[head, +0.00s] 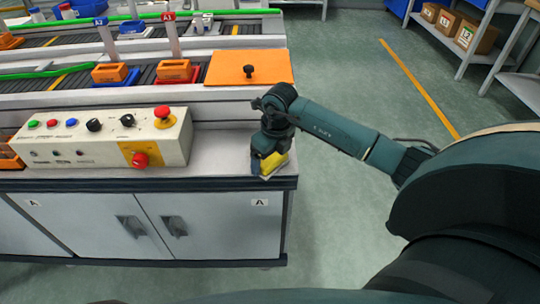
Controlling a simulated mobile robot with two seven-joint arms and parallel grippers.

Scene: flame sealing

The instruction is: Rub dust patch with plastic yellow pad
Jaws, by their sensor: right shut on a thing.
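The plastic yellow pad (270,164) is held in my right gripper (267,172) at the front right corner of the grey counter (215,160). The gripper is shut on the pad and points down. The pad is close to the counter top; I cannot tell whether it touches. The gripper and wrist hide part of the pad. No dust patch can be made out; the gripper and pad cover that corner. My left gripper is not in view.
A control box (95,140) with knobs and red buttons stands left of the gripper. Behind lies an orange panel (225,68) with a black knob, beside conveyors carrying orange bins (175,70). Shelves with cardboard boxes (447,21) stand back right. The green floor to the right is free.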

